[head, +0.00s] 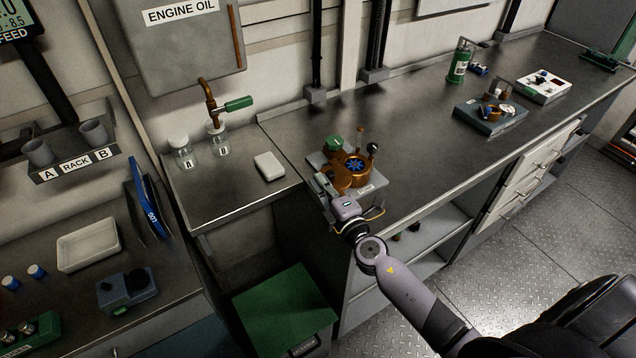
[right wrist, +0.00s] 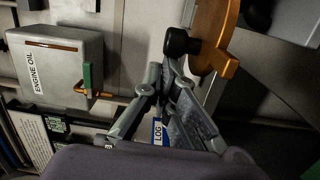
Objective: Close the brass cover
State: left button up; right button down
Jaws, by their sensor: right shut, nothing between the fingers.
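A brass housing (head: 357,165) with a blue wheel inside sits on a pale base plate near the front left corner of the long bench, its round opening uncovered. The brass cover (head: 339,179) stands open at the housing's left side, partly hidden by my right gripper. In the right wrist view the cover (right wrist: 213,38) is seen close up, with a black knob (right wrist: 180,42) on it. My right gripper (head: 324,183) is shut and empty, its fingertips (right wrist: 170,68) close to the knob; I cannot tell whether they touch. My left gripper is out of view.
A green knob (head: 333,143) and a black-topped lever (head: 373,149) stand beside the housing. A white block (head: 269,165) and glass jars (head: 184,150) are on the lower bench to the left. The bench right of the housing is clear up to a grey device (head: 490,115).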

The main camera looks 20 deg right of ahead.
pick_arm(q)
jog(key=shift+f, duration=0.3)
pick_arm(e)
jog(key=shift+s+d, duration=0.1)
